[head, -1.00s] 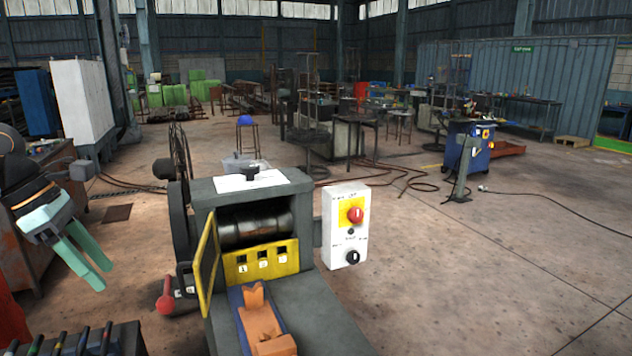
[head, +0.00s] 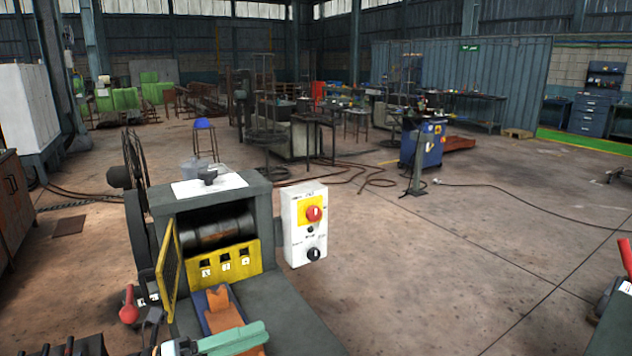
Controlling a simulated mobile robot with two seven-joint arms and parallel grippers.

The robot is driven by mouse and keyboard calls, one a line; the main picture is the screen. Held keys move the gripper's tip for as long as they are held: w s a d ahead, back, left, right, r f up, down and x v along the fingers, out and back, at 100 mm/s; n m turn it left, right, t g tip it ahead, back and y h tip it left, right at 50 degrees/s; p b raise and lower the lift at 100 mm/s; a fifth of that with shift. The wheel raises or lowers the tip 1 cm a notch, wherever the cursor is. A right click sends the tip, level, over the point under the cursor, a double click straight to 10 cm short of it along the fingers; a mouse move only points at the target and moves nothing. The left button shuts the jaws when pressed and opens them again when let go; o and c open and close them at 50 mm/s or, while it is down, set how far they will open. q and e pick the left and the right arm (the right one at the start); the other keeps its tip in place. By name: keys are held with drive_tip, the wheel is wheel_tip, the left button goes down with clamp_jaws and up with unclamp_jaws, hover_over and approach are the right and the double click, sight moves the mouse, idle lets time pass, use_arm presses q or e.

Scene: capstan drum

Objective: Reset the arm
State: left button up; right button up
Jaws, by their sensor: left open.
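My left gripper (head: 240,340) shows at the bottom edge, low in front of the machine. One teal finger points right across the lower part of the orange block (head: 222,307); the rest of the gripper is mostly cut off by the frame. It is open, and I see nothing held in it. The grey capstan machine (head: 275,308) stands at lower left, with its metal drum (head: 216,231) in the opening. The yellow side guard (head: 171,273) is swung outward. A red-knobbed lever (head: 129,308) is at the machine's left. My right gripper is not in view.
A white control box (head: 304,231) with a red button and a black knob is beside the machine's right side. Dark tool handles (head: 75,348) stand at the bottom left. A red and black object (head: 612,300) is at the right edge. The floor between is clear.

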use_arm(q)
drive_tip(key=s+a+f+n+t+y, duration=0.2)
drive_tip(key=f+n+t+y, duration=0.35)
drive_tip(key=f+n, duration=0.55)
drive_tip(key=s+a+f+n+t+y, duration=0.3)
drive_tip(key=f+n+y, duration=0.35)
drive_tip(key=n, duration=0.75)
drive_tip(key=s+a+f+n+g+y+p, duration=0.1)
drive_tip(key=s+f+n+g+y, duration=0.3)
drive_tip(key=s+f+n, duration=0.6)
drive_tip(key=s+f+g, duration=0.2)
drive_tip(key=s+f, duration=0.3)
drive_tip(key=shift+y, duration=0.4)
